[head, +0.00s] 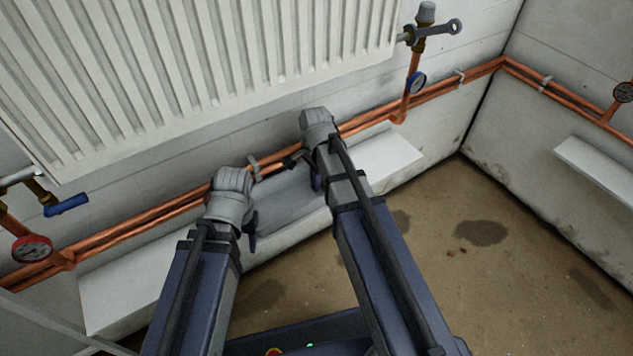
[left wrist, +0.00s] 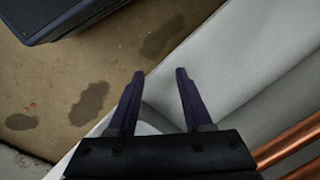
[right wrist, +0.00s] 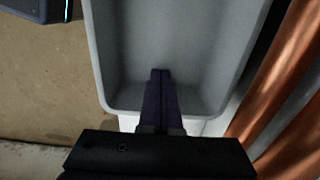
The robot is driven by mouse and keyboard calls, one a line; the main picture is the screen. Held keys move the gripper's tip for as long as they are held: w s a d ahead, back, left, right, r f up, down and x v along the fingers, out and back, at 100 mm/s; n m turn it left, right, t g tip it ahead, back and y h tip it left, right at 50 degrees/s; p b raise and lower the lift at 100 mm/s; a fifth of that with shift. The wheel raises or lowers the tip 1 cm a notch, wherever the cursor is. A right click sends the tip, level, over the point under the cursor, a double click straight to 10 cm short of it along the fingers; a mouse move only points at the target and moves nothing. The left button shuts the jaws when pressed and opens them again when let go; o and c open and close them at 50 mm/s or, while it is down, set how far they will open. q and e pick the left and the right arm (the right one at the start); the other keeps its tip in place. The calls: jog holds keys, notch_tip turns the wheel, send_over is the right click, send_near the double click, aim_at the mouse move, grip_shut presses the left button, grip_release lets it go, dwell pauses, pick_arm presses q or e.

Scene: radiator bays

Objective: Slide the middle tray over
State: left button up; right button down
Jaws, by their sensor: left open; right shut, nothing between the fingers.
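A grey, empty open tray (head: 285,200) lies on the white ledge below the radiator, between my two grippers. In the right wrist view the tray (right wrist: 180,30) shows its inside and one rounded end. My right gripper (right wrist: 160,72) is shut and empty; its fingertips show over the inside of the tray near that end, touching or not I cannot tell. In the head view the right gripper (head: 317,182) is at the tray's right part. My left gripper (left wrist: 158,75) is open and empty over pale grey surfaces; it is at the tray's left end in the head view (head: 252,238).
The white ledge (head: 125,285) runs along the wall under copper pipes (head: 130,232) and a white radiator (head: 200,60). Gauges and valves sit at both radiator ends; a wrench (head: 440,28) is at the right one. Another white ledge (head: 595,170) is on the right wall.

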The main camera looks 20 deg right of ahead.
pick_arm(q)
jog(key=shift+r, duration=0.1)
pick_arm(e)
jog(key=shift+w+d+r, duration=0.1)
jog(key=shift+w+d, duration=0.05)
jog(key=shift+d, duration=0.35)
jog(key=w+d, duration=0.2)
jog(key=d, duration=0.5)
jog(key=w+d, duration=0.2)
jog(key=d, duration=0.5)
jog(key=w+d, duration=0.3)
jog(key=d, duration=0.4)
jog(key=shift+d, duration=0.4)
pick_arm(q)
jog(key=shift+r, duration=0.1)
pick_arm(e)
jog(key=shift+r, duration=0.15)
